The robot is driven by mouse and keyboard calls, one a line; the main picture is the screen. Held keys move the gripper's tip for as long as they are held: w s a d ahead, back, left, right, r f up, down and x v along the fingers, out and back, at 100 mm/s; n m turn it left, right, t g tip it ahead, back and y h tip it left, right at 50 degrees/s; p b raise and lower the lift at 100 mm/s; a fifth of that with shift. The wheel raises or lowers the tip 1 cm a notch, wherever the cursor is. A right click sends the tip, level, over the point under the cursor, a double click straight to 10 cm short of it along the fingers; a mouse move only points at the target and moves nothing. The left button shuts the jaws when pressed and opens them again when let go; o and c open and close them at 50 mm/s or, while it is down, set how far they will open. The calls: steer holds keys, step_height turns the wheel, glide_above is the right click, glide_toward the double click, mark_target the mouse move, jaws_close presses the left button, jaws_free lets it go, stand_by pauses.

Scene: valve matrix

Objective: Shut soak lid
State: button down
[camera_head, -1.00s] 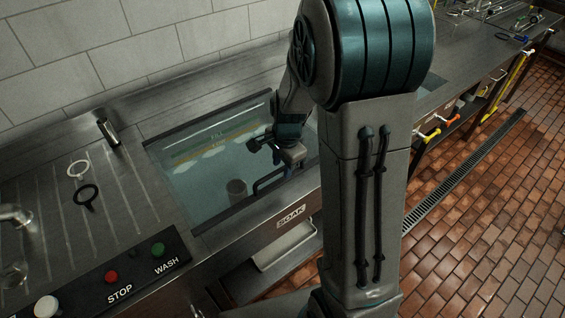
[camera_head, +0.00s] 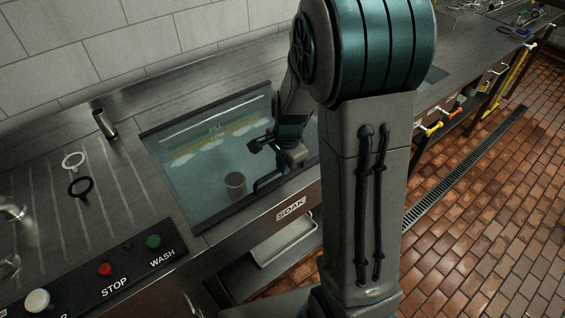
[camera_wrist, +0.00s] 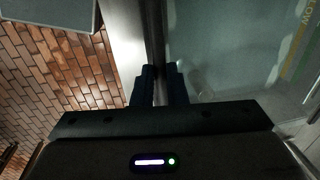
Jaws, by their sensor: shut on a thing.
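The soak lid (camera_head: 205,185) is a clear, dark-edged panel over the soak basin in the head view. It lies flat or nearly flat; I cannot tell whether its edge touches the rim all along. Its dark bar handle (camera_head: 262,186) runs along the front edge, above the SOAK label (camera_head: 291,208). My gripper (camera_wrist: 161,88) is shut on the dark handle bar, with one finger on each side in the wrist view. In the head view my wrist hides part of the handle and the lid's right side.
A dark cup (camera_head: 235,182) shows through the panel. A control strip with a green WASH button (camera_head: 153,241) and a red STOP button (camera_head: 105,269) is at front left. A pale tray (camera_head: 285,243) sits below the counter.

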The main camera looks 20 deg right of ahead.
steer(key=c, duration=1.9)
jaws_free()
steer(key=shift+s+f, duration=0.35)
steer(key=shift+f, duration=0.15)
steer(key=o, duration=0.4)
steer(key=shift+w+d, duration=0.1)
steer(key=shift+o, duration=0.2)
steer(key=shift+r, duration=0.1)
steer(key=shift+r, duration=0.15)
steer(key=shift+w+r, duration=0.1)
steer(key=shift+r, duration=0.25)
step_height(320, 180, up, 13)
steer(key=s, duration=0.1)
steer(key=shift+s+d+f+b, duration=0.15)
steer(key=shift+s+d+b, duration=0.1)
steer(key=shift+s+b, duration=0.1)
steer(key=s+a+r+n+t, duration=0.1)
steer(key=s+a+n, duration=0.1)
steer(key=s+n, duration=1.2)
steer(key=shift+s+t, duration=0.4)
steer(key=shift+s, duration=0.35)
